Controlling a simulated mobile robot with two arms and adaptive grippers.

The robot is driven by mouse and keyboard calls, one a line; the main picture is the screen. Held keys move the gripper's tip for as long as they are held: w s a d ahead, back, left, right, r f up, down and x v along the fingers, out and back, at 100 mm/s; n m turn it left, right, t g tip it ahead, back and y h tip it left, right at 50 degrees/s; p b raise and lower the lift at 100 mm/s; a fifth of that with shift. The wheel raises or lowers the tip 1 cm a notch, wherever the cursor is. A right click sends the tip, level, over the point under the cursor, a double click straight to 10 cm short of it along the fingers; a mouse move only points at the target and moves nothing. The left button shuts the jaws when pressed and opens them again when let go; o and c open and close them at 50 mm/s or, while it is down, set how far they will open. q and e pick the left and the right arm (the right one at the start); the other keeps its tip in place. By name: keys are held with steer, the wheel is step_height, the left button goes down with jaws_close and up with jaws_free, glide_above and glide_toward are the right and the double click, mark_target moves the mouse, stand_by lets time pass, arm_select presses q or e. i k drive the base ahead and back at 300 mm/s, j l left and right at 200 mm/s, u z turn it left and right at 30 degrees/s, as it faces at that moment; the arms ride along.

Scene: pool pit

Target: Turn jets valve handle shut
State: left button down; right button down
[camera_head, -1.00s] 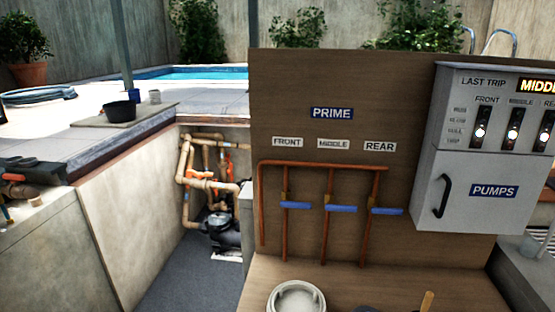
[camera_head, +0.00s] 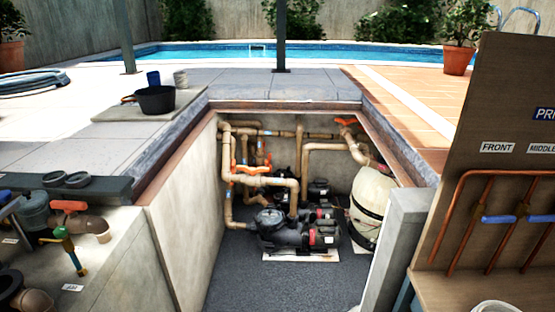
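Several orange-handled valves are in view, and I cannot tell which is the jets valve because no readable label marks it. One orange handle (camera_head: 250,170) lies across the tan pipes in the sunken pit. Another orange handle (camera_head: 346,122) is at the pit's upper right. A red-orange handle (camera_head: 68,206) sits on a fitting on the left ledge, beside a green valve (camera_head: 62,234). Small white tags there are too small to read. Neither of my grippers is in view.
A black pump (camera_head: 285,230) and a cream tank (camera_head: 370,205) stand in the pit. The grey pit floor (camera_head: 260,285) in front is clear. A wooden panel (camera_head: 500,110) with copper pipes and blue handles (camera_head: 498,219) is at right. A black pan (camera_head: 155,99) sits on the deck.

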mark_target(252, 171)
steer(key=i+j, duration=0.8)
steer(key=j, duration=0.15)
steer(key=i+l+u, duration=0.1)
steer(key=u, duration=0.3)
steer(key=l+u, duration=0.15)
steer(key=u, duration=0.2)
steer(key=i+l+u, duration=0.1)
steer(key=u, duration=0.3)
steer(key=l+u, duration=0.35)
steer(key=i+l+u, duration=0.15)
steer(key=l+u, duration=0.35)
steer(key=l, duration=0.15)
steer(key=l+u, duration=0.5)
steer(key=k+l+u, duration=0.1)
steer(key=l+u, duration=0.4)
steer(key=l, duration=0.3)
steer(key=l+u, duration=0.1)
steer(key=l, duration=0.9)
steer(key=l+z, duration=0.1)
steer(key=z, duration=0.3)
steer(key=i+z, duration=0.1)
steer(key=z, duration=0.3)
steer(key=l+z, duration=0.1)
steer(key=z, duration=0.35)
